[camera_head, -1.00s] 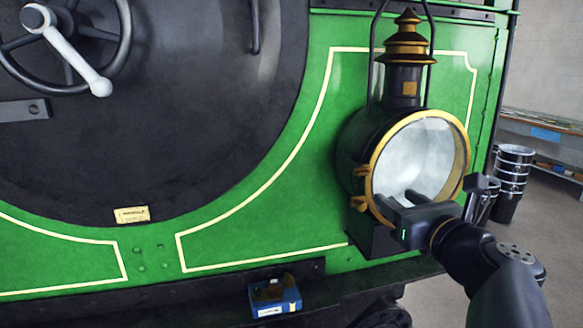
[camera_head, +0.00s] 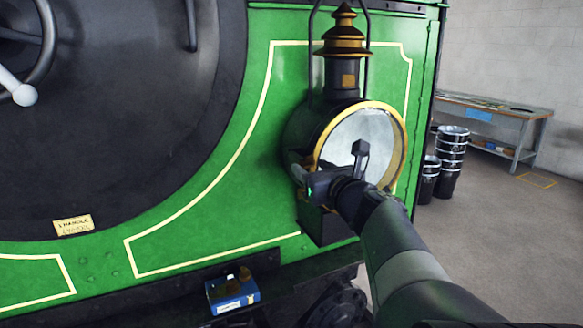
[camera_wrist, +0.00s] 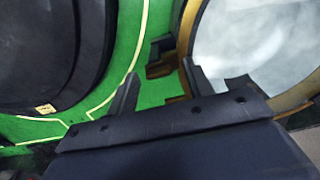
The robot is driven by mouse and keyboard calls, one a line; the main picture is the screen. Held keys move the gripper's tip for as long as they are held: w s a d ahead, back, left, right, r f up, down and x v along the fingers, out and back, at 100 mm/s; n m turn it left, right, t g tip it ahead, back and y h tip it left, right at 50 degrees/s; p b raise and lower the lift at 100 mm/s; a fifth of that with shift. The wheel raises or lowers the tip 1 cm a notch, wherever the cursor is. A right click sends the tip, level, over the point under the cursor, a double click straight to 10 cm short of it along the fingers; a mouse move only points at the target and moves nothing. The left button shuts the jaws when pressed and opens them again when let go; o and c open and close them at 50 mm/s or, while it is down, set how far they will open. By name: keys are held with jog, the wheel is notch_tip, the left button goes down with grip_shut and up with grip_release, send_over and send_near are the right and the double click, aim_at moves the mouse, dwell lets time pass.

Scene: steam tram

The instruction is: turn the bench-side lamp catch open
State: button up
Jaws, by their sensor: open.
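The lamp (camera_head: 345,50) is a black lantern with brass bands on its chimney and a round glass front in a brass rim (camera_head: 402,130). It is mounted on the green front of the tram. My gripper (camera_head: 297,168) is open at the lower left of the lamp front, its jaws pointing towards the lamp's left side. In the wrist view, small dark and brass fittings (camera_wrist: 160,68) at the rim's left edge show between and beyond the two fingertips (camera_wrist: 161,85). I cannot tell whether they touch. I cannot make out the bench-side catch; my arm covers the lower rim.
A workbench (camera_head: 500,112) stands at the back right, with stacked black buckets (camera_head: 452,155) in front. A blue box (camera_head: 232,292) sits on the ledge below the lamp.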

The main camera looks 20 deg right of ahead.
jog(key=shift+c, duration=0.3)
jog(key=c, duration=0.9)
jog(key=shift+c, duration=0.2)
jog(key=shift+n+b, duration=0.3)
jog(key=shift+b, duration=0.15)
jog(key=n+b, duration=0.8)
jog(key=shift+a+b, duration=0.1)
jog(key=shift+b, duration=0.25)
jog(key=n+b, duration=0.5)
jog(key=shift+a+r+n+b, duration=0.1)
jog(key=shift+r+n+b, duration=0.05)
jog(key=shift+n+b, duration=0.75)
jog(key=shift+r+n+b, duration=0.15)
jog(key=shift+n+b, duration=0.4)
jog(key=shift+n, duration=0.65)
jog(key=shift+s+r, duration=0.1)
